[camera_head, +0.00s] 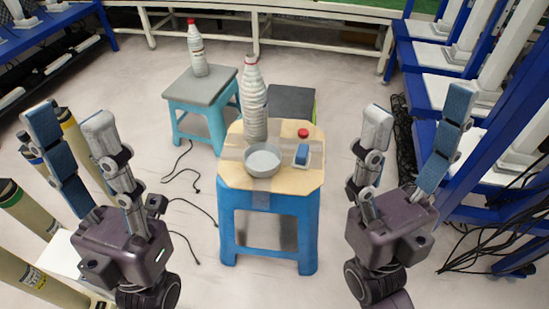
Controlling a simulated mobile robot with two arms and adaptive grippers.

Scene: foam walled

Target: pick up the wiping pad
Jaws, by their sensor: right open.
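The wiping pad (301,158), a small block with blue and white parts, lies on the right side of the wooden top of a blue stool (233,178). A grey bowl (263,160) sits just left of it. My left gripper (70,120) is open and empty at the left, well apart from the stool. My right gripper (416,108) is open and empty to the right of the stool, apart from the pad. Both grippers have their fingers pointing up in the picture.
A white bottle (254,105) stands behind the bowl. A small red-topped thing (303,133) is behind the pad. Another stool (200,88) with a red-capped bottle (197,50) stands farther back. Blue racks (440,100) line the right. Cables (190,205) lie on the floor.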

